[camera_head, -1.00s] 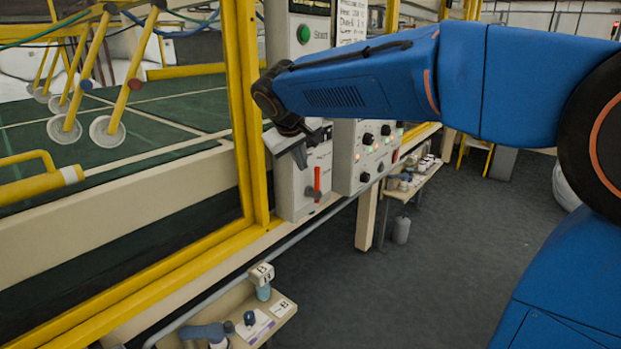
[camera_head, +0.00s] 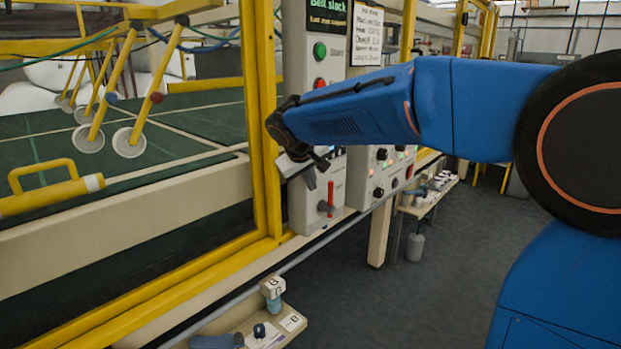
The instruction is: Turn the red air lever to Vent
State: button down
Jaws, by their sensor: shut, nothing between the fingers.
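The red air lever (camera_head: 331,196) stands upright on the lower front of a pale control box (camera_head: 302,209), beside a dark grey hub. My gripper (camera_head: 311,178) is shut and empty. It is in front of the box, just up and left of the lever in the picture, and appears apart from it. The lever's markings are too small to read, and my gripper and wrist hide part of the panel above it.
A yellow frame post (camera_head: 262,120) stands close left of my gripper. A second panel with knobs and lights (camera_head: 381,180) is to the right. A low shelf (camera_head: 292,322) holds small items below. Open floor (camera_head: 410,300) lies to the right.

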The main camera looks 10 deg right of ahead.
jog(key=shift+w+d+f, duration=1.05)
jog(key=shift+w+d, duration=0.1)
jog(key=shift+d, duration=0.1)
jog(key=shift+w+d+f, duration=1)
jog(key=shift+w+d, duration=0.1)
jog(key=shift+d, duration=0.15)
jog(key=shift+d, duration=0.1)
jog(key=w+d+g+y, duration=0.2)
jog(key=d+y, duration=0.1)
jog(key=shift+w+r+m+g, duration=0.2)
jog(key=shift+r+m+g, duration=0.1)
jog(key=shift+r, duration=0.1)
jog(key=w+d+f+m+g+y, duration=0.1)
jog(key=w+d+f+g+y, duration=0.3)
jog(key=w+d+f+y, duration=0.1)
jog(key=shift+d+f+g+y, duration=0.2)
jog(key=shift+d+g+y, duration=0.1)
jog(key=shift+d+y, duration=0.7)
